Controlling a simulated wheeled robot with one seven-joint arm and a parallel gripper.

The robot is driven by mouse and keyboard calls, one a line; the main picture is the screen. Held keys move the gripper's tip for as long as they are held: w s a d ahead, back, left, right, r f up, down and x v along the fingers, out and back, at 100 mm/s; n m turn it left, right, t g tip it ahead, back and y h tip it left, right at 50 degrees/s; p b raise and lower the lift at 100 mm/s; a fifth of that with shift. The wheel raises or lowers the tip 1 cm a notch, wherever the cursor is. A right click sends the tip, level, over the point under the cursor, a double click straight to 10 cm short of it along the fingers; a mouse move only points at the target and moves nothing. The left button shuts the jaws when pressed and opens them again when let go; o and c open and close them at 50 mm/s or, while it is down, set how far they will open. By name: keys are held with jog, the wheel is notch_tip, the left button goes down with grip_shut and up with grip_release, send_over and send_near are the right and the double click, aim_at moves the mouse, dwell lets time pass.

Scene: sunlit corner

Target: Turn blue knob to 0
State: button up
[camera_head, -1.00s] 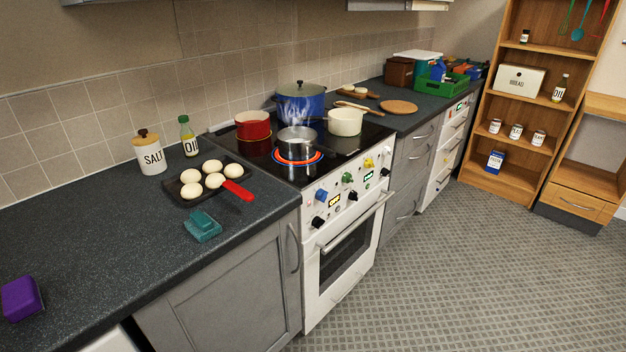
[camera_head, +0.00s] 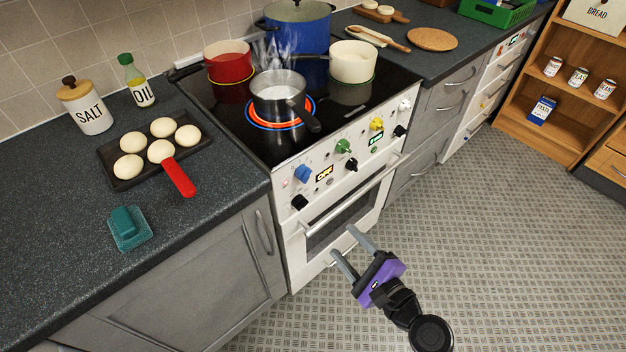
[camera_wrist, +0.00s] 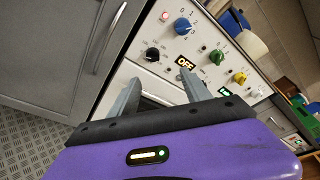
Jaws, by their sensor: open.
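The blue knob (camera_head: 303,174) is on the white stove's front panel (camera_head: 330,165), at its left end, above a black knob (camera_head: 299,202) and left of a small display reading OFF (camera_head: 324,173). In the wrist view the blue knob (camera_wrist: 183,26) is at upper centre, with small marks around it; which mark it points at is too small to tell. My gripper (camera_head: 347,246) is open and empty in front of the oven door, below and apart from the blue knob. In the wrist view its two grey fingers (camera_wrist: 158,90) point toward the panel.
Green (camera_head: 343,146) and yellow knobs (camera_head: 376,124) sit right of the blue one. The oven handle (camera_head: 350,197) juts out below the panel. A steaming pot (camera_head: 278,97) stands on a glowing burner, its handle toward the front. The floor before the stove is clear.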

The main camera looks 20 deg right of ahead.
aim_at(308, 179)
jog(key=w+r+m, duration=0.1)
jog(key=w+m, duration=0.1)
jog(key=w, duration=0.3)
jog(key=w+a+r+m+t+y, duration=0.1)
jog(key=w+r, duration=0.1)
jog(key=w, duration=0.4)
jog(key=w+a+r+m+y, duration=0.1)
jog(key=w+r+m, duration=0.1)
jog(key=w, duration=0.4)
jog(key=shift+r+m+t, duration=0.2)
jog(key=shift+m+t, duration=0.1)
jog(key=shift+t, duration=0.1)
jog(key=shift+c, duration=0.3)
grip_shut()
jog(key=shift+f, duration=0.1)
